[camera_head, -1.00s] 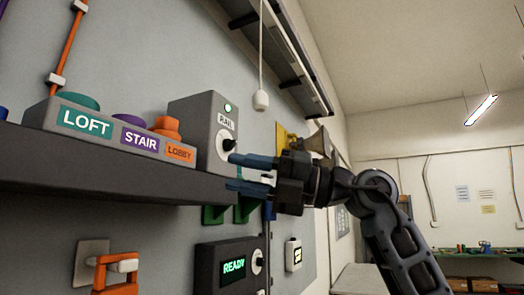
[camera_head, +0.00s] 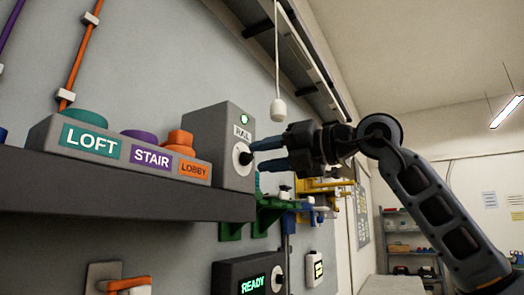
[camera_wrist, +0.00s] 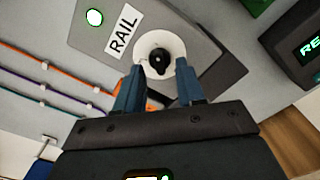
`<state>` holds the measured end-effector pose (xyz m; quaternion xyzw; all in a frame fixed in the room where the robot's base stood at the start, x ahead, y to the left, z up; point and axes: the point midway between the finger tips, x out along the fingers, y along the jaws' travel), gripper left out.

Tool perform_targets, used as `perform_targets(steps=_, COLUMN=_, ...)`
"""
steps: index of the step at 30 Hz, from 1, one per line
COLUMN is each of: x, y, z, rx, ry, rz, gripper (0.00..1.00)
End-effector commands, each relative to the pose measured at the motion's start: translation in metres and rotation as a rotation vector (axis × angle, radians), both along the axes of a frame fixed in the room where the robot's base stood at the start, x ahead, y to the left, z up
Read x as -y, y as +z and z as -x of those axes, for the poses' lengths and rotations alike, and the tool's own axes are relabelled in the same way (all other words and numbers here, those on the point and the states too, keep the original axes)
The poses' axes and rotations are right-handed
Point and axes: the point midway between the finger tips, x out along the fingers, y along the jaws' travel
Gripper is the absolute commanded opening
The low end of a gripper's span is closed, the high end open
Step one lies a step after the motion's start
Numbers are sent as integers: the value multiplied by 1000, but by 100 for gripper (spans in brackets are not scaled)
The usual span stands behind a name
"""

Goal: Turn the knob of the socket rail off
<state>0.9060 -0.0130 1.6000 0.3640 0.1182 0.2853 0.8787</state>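The socket rail's grey box (camera_head: 217,130) stands at the right end of a dark shelf in the head view, with a "RAIL" label and a lit green lamp (camera_head: 244,118) above its knob. The knob (camera_head: 244,155) is black on a white round dial, and one finger partly covers it there. In the wrist view the knob (camera_wrist: 159,60) lies just ahead of the fingertips, between them. My gripper (camera_head: 262,155) is open, its two blue fingers apart on either side of the knob. I cannot tell whether a finger touches it.
A button box (camera_head: 120,150) with LOFT, STAIR and LOBBY buttons sits left on the shelf (camera_head: 120,196). A white pull-cord handle (camera_head: 278,110) hangs above my gripper. Below are green brackets (camera_head: 268,213) and a READY panel (camera_head: 230,275).

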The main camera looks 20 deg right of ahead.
Motion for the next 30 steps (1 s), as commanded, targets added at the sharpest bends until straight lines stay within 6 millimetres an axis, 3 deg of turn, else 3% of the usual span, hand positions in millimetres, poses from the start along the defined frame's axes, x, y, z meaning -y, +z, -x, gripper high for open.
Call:
perform_targets(steps=13, x=-8, y=-1, z=-11, rx=-1, ry=1, rz=0, gripper=38)
perform_targets(steps=25, x=-8, y=-1, z=-10, rx=0, ry=0, rz=0, gripper=0)
perform_targets(steps=30, x=-8, y=-1, z=-11, rx=-1, ry=1, rz=0, gripper=0)
